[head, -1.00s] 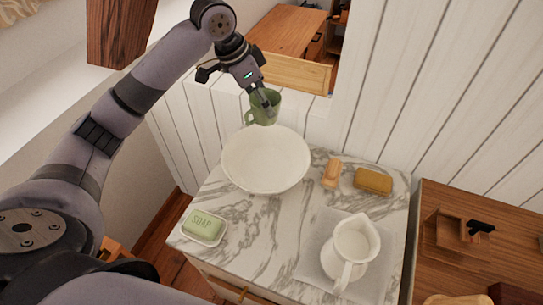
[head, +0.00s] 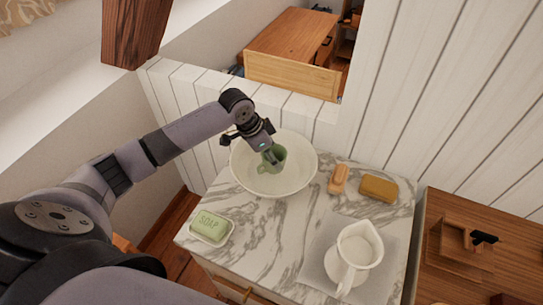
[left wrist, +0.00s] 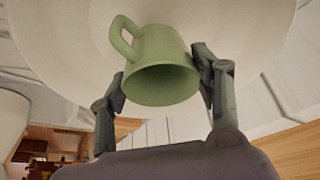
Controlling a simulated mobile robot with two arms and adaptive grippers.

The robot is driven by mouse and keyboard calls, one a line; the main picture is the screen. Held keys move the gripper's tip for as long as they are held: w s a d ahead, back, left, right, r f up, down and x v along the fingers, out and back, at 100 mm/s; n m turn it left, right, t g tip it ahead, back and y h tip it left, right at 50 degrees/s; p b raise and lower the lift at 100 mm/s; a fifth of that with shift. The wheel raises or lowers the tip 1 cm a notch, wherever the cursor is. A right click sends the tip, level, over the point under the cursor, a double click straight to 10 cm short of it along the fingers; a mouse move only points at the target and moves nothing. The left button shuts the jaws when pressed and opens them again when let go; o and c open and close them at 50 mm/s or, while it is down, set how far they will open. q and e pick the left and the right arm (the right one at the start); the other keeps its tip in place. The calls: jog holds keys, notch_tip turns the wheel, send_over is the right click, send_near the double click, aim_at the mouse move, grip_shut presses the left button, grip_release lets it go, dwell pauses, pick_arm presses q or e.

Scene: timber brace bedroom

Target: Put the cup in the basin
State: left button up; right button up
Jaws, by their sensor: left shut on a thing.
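The green cup (head: 275,161) is inside the white basin (head: 300,178), near its middle, in the head view. My left gripper (head: 269,152) reaches down over the basin and is shut on the cup. In the left wrist view the cup (left wrist: 160,65) sits between the two fingers of my left gripper (left wrist: 160,85), with its handle to the upper left and its open mouth toward the camera. The basin (left wrist: 60,40) fills the background behind it. I cannot tell whether the cup touches the basin's bottom. My right gripper is not in view.
The basin stands on a marble-topped washstand (head: 260,235). A green soap on a dish (head: 211,226) is at its left front. A wooden brush (head: 339,178) and a tan sponge-like block (head: 379,188) lie right of the basin. A white pitcher (head: 355,255) stands at front right.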

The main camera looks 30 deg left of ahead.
pick_arm(q)
jog(key=shift+f, duration=0.75)
jog(key=shift+f, duration=0.15)
jog(key=o, duration=1.3)
jog(key=b+v, duration=0.1)
jog(key=v, duration=1.1)
